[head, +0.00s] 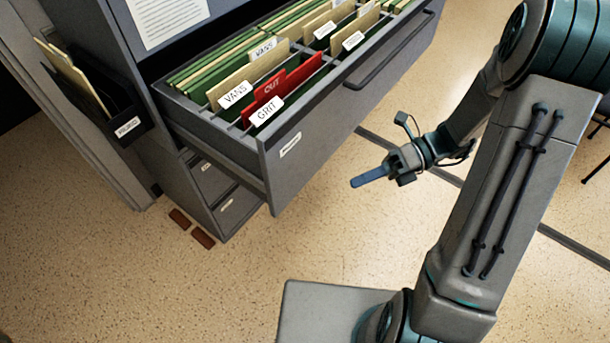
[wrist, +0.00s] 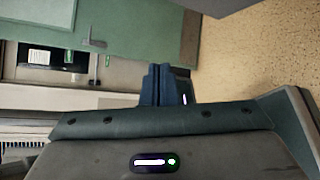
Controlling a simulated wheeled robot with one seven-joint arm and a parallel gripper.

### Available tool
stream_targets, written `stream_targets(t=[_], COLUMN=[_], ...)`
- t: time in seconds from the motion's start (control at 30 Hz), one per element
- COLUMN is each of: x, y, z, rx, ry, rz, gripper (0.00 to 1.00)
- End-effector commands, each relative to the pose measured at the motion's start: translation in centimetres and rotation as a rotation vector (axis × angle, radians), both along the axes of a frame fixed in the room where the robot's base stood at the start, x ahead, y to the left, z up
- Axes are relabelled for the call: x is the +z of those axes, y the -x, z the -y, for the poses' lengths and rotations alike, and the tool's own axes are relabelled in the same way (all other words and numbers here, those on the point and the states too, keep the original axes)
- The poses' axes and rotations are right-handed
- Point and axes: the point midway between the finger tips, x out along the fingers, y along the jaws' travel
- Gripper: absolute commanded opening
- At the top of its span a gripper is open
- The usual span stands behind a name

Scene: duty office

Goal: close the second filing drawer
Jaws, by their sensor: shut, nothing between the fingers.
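A grey filing drawer (head: 315,148) stands pulled far out of its cabinet, with closed drawers (head: 212,183) below it. It holds green and tan hanging folders and a red one, with tabs reading VANS, OUT and GRIT. Its front carries a long dark handle (head: 392,52) and a small white label. My gripper (head: 356,182) is shut and empty. In the head view it appears in front of the drawer front, pointing left, with a visible gap. Its blue fingers lie together in the wrist view (wrist: 161,86).
A dark wall pocket (head: 120,112) with papers is beside the cabinet at left. The speckled floor (head: 180,290) in front is mostly clear. A green door (wrist: 130,30) shows in the wrist view.

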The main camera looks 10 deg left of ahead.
Motion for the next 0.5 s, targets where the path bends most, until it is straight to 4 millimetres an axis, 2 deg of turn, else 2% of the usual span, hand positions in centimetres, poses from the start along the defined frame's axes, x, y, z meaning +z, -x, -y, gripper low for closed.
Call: stream_targets(t=[0.03, 0.2, 0.37, 0.5], x=[-1.6, -3.5, -4.2, -4.2], y=[-0.7, -2.7, -3.5, -3.3], z=[0.1, 0.3, 0.4, -0.4], rx=[-0.055, -0.181, -0.225, -0.229], ry=[-0.024, -0.085, -0.113, -0.116], rz=[-0.104, -0.365, -0.473, -0.487], gripper=[0.00, 0.00, 0.00, 0.00])
